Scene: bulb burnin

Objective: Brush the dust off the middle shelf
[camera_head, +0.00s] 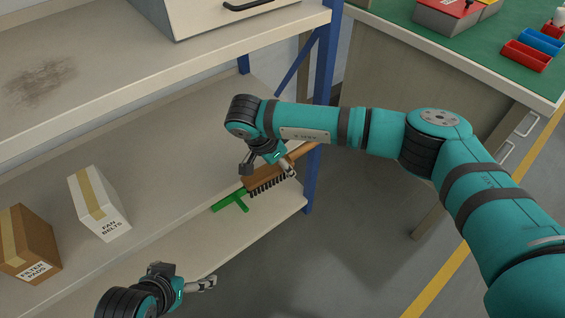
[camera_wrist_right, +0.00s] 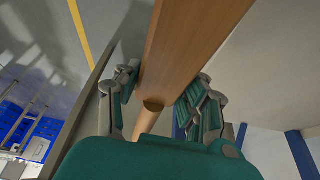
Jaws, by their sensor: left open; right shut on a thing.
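My right gripper (camera_head: 270,167) is shut on a wooden brush (camera_head: 262,179) with dark bristles pointing down, at the right end of the lower visible shelf. In the right wrist view the brush's wooden body (camera_wrist_right: 195,35) sits between the fingers (camera_wrist_right: 160,90). Whether the bristles touch the shelf is unclear. A dark dust patch (camera_head: 40,80) lies on the higher visible shelf (camera_head: 130,60), left of the brush. I cannot tell which shelf is the middle one. My left gripper (camera_head: 187,277) is open and empty, low in the head view by the lower shelf's front edge.
A grey case (camera_head: 200,15) stands on the higher shelf. A blue post (camera_head: 322,110) bounds the right end.

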